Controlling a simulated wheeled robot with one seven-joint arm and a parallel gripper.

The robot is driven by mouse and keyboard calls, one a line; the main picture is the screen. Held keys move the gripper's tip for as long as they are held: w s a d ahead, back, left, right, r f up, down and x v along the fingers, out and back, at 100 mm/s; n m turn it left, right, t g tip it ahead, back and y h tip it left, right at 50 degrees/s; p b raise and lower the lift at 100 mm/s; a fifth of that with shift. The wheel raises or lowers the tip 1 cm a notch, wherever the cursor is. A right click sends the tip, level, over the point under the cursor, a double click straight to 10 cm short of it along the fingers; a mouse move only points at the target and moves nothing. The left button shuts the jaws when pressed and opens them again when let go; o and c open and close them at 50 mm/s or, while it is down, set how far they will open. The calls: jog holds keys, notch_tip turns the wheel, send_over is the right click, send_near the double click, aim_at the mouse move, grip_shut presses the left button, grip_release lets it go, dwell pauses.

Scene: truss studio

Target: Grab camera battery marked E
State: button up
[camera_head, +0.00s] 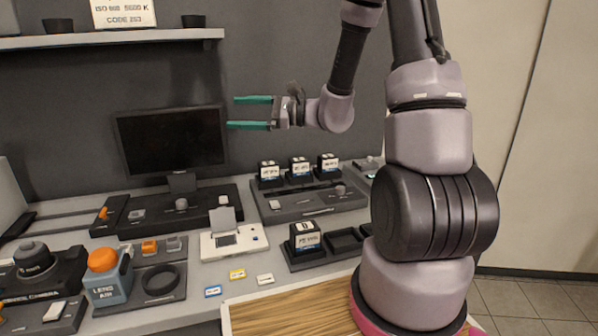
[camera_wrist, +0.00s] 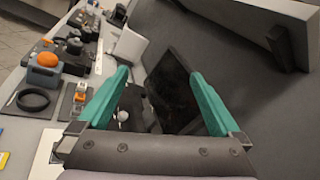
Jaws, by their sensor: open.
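Three dark camera batteries with white labels stand upright in a row at the back of the desk: a left one (camera_head: 269,172), a middle one (camera_head: 300,168) and a right one (camera_head: 328,164). Another labelled battery (camera_head: 306,238) stands in the left bay of a dark tray (camera_head: 310,263) nearer the front. The letters are too small to read surely, so I cannot tell which is marked E. My gripper (camera_head: 233,113) is open and empty, high above the desk, left of and above the batteries, pointing left. Its green fingers (camera_wrist: 160,75) frame the monitor in the wrist view; no battery clearly shows there.
A monitor (camera_head: 170,140) stands at the back left, below a wall shelf (camera_head: 110,39). A white device with a raised lid (camera_head: 233,240), an orange-topped lens air bottle (camera_head: 106,280) and a round ring (camera_head: 160,280) crowd the desk. The tray's other bays look empty.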

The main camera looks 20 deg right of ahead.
jog(key=w+d+f+m+t+h, duration=0.2)
jog(key=w+d+f+m+t, duration=0.25)
jog(key=w+m, duration=0.2)
jog(key=m+t+h, duration=0.7)
jog(key=m+h, duration=0.6)
jog(key=h, duration=0.2)
send_near(296, 161)
jog(key=w, duration=0.1)
jog(key=w+f, duration=0.1)
jog(key=w+d, duration=0.1)
jog(key=shift+w+f, duration=0.25)
jog(key=shift+f, duration=0.05)
jog(key=shift+w+d+f, duration=0.1)
jog(key=shift+w+f, duration=0.05)
jog(key=shift+f, duration=0.05)
jog(key=w, duration=1)
jog(key=shift+w+d+r, duration=0.15)
jog(key=shift+w+r, duration=0.05)
